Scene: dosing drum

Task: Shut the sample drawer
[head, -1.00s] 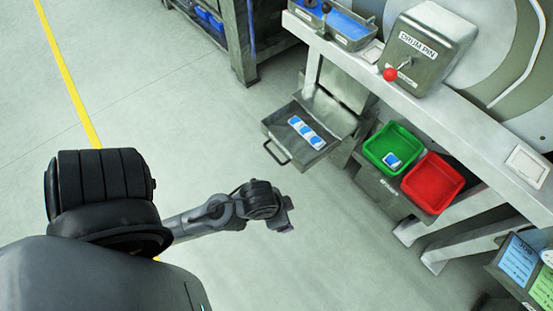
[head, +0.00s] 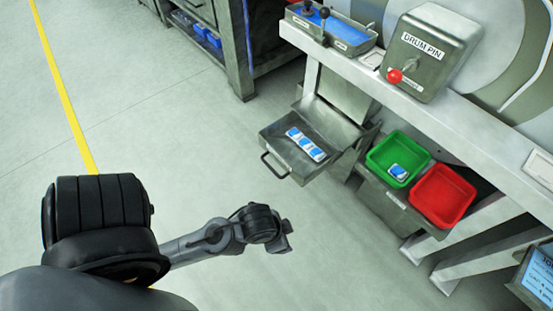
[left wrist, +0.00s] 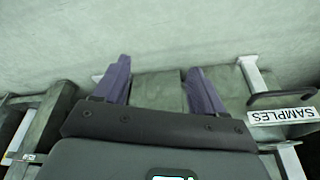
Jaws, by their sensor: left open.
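The sample drawer (head: 288,171) is pulled out below the bench in the head view, with its bar handle (head: 275,166) at its near left side. A SAMPLES label (left wrist: 282,116) and a dark handle (left wrist: 280,97) are right of the fingers. My right gripper is not in view.
A green bin (head: 380,157) with a blue and white item and a red bin (head: 442,196) stand right of the drawer. The DRUM PIN box (head: 428,50) with a red knob is on the bench above. Floor left of the drawer is clear.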

